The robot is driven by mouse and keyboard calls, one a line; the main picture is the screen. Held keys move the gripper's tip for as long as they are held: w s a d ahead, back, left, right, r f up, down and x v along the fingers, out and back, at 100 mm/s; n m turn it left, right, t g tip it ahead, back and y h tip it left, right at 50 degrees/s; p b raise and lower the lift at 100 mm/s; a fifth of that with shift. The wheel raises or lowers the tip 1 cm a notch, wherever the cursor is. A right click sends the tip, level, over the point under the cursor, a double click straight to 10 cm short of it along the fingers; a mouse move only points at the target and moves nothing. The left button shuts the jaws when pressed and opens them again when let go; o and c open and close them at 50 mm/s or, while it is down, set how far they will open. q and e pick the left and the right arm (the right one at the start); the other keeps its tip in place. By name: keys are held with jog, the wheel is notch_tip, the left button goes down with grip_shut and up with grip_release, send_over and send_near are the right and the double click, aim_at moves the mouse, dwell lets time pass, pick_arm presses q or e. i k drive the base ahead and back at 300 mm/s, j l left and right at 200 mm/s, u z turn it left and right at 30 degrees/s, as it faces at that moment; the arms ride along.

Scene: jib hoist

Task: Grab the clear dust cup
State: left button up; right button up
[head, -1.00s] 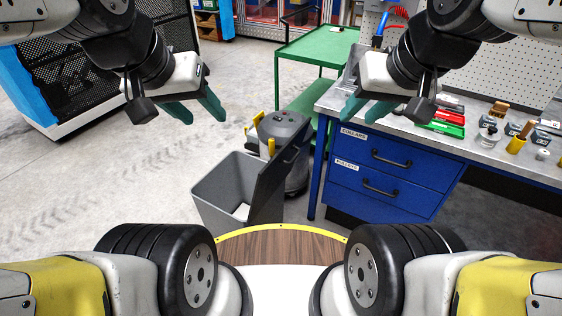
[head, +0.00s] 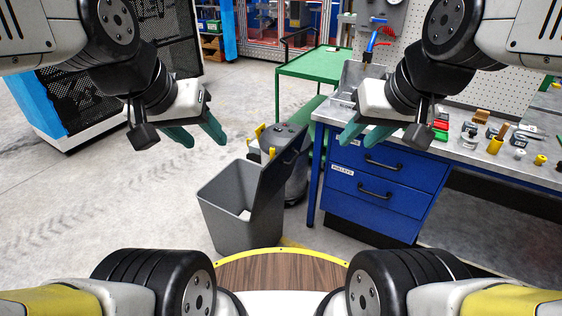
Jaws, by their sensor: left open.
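I cannot make out the clear dust cup for certain. A small clear-looking item (head: 470,129) stands among the parts on the workbench at the right, too small to identify. My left gripper (head: 203,139) is open and empty, in the air over the floor, left of the grey bin. My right gripper (head: 361,136) is open and empty, in front of the workbench's left end. It hides part of the bench top and the upper drawer.
The blue-drawered workbench (head: 386,213) stands ahead at right. An open grey bin (head: 228,208) is close ahead, with a grey machine (head: 284,138) with yellow clips behind it. A green cart (head: 308,66) stands behind.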

aim_at(255, 147)
jog(key=i+j, duration=0.15)
jog(key=j, duration=0.3)
jog(key=i+j, duration=0.15)
jog(key=j, duration=0.3)
jog(key=i+j+z, duration=0.1)
jog(key=j, duration=0.35)
jog(key=i+j, duration=0.2)
jog(key=j, duration=0.25)
jog(key=i+j, duration=0.15)
jog(key=j, duration=0.3)
jog(key=i+j, duration=0.15)
jog(key=j, duration=0.35)
jog(key=i+j+z, duration=0.1)
jog(key=j, duration=0.35)
jog(key=i+j, duration=0.2)
jog(key=j, duration=0.25)
jog(key=i+j, duration=0.25)
jog(key=i+j+z, duration=0.1)
jog(key=i+j, duration=0.15)
jog(key=j, duration=0.2)
jog(key=i+j, duration=0.45)
jog(key=j, duration=0.25)
jog(key=i+z, duration=0.2)
jog(key=i, duration=0.75)
jog(key=i+l, duration=0.2)
jog(key=l, duration=0.15)
jog(key=i+l, duration=0.15)
jog(key=l, duration=0.15)
jog(key=i+l, duration=0.2)
jog(key=l, duration=0.15)
